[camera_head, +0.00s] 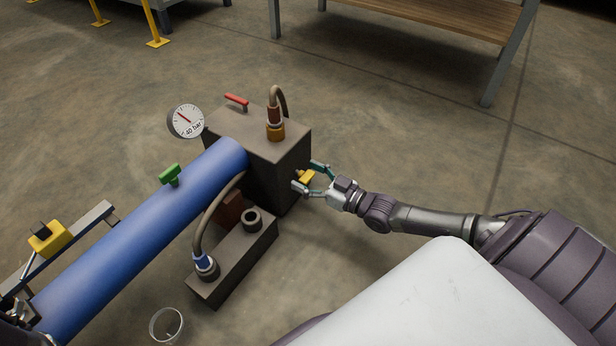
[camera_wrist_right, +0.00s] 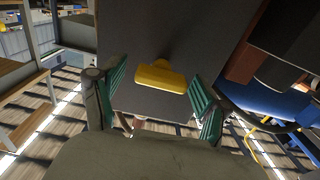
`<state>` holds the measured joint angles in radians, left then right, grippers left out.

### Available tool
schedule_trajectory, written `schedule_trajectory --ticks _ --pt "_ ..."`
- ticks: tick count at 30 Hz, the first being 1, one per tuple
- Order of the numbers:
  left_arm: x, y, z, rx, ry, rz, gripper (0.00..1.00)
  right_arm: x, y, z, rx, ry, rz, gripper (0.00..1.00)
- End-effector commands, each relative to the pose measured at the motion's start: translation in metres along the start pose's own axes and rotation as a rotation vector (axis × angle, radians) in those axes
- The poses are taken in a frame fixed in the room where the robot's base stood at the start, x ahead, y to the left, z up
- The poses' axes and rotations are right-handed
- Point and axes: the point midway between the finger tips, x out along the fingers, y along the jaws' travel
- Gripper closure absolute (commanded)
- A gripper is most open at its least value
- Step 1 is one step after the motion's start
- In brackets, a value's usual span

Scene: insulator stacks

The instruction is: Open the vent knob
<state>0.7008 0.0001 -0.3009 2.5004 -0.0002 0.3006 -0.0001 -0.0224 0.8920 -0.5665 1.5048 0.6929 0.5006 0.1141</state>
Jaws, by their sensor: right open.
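A yellow T-shaped knob (camera_head: 307,177) sticks out of the right side face of a dark grey block (camera_head: 262,140). It also shows in the right wrist view as a yellow bar (camera_wrist_right: 158,76) on a short stem against the dark face. My right gripper (camera_head: 307,180) is open, with teal finger pads on either side of the knob. In the right wrist view the open fingers (camera_wrist_right: 160,95) stand left and right of the bar, with gaps to both its ends. My left gripper does not show clearly.
A blue pipe (camera_head: 130,245) with a green knob (camera_head: 171,175) runs into the block. A 40 bar gauge (camera_head: 186,121) and red handle (camera_head: 237,101) are at the block. A lower block (camera_head: 235,262) with a hose and a clear cup (camera_head: 166,324) are in front. A wooden-topped bench (camera_head: 440,14) stands behind.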

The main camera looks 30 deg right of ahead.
Motion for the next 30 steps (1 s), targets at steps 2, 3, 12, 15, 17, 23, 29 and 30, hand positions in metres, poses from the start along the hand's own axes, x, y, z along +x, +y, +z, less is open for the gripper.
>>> schedule_trajectory --ticks 2,3,12,15,17,23,29,30 --pt "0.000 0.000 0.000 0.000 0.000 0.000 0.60 0.000 0.000 0.000 0.000 0.000 0.000 0.35" --pt "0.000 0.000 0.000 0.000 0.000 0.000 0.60 0.000 0.000 0.000 0.000 0.000 0.000 0.42" --pt "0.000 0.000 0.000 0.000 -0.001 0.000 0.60 0.000 0.000 0.000 0.000 0.000 0.000 0.85" --pt "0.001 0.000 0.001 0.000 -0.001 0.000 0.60 -0.001 0.000 0.000 -0.004 0.000 0.000 0.85" --pt "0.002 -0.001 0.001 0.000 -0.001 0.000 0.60 -0.001 0.000 0.000 -0.010 0.000 0.000 0.85" --pt "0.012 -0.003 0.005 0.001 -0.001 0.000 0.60 -0.001 -0.001 -0.002 -0.076 0.000 0.001 0.85" --pt "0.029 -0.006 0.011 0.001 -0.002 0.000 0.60 -0.001 -0.001 -0.004 -0.215 -0.002 0.002 0.85" --pt "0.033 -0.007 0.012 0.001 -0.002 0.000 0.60 -0.001 -0.002 -0.004 -0.250 -0.002 0.002 0.85"
